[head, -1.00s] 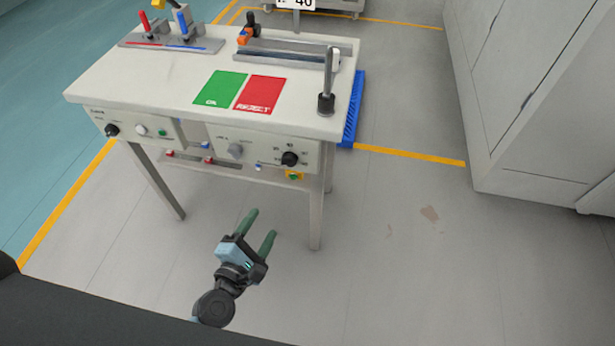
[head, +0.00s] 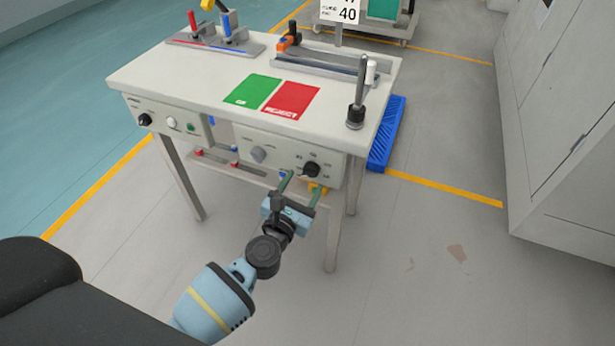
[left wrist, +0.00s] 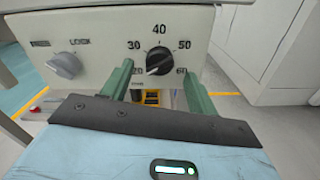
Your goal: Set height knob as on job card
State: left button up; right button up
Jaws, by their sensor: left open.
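The black height knob (head: 312,169) is on the right front panel of the table. In the left wrist view the knob (left wrist: 159,63) sits in a dial marked 20, 30, 40, 50 and 60; its pale pointer mark seems to be at the lower left, near 20. The job card (head: 340,12) at the top edge shows 40; its smaller print is unreadable. My left gripper (head: 302,186) is open, its green fingers just below and in front of the knob. In the wrist view the fingers lie on either side of it; contact is not visible. My right gripper is out of view.
A grey LOCK knob (left wrist: 65,65) is left of the dial on the same panel. The white table (head: 210,77) carries green and red mats (head: 292,100) and a black-based post (head: 356,115). A blue slatted piece (head: 387,135) stands at its right. Floor at right is clear.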

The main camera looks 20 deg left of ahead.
aim_at(309, 174)
pick_arm(q)
jog(key=shift+w+d, duration=0.1)
jog(key=shift+w, duration=1.55)
jog(key=shift+c, duration=0.5)
jog(key=c, duration=0.9)
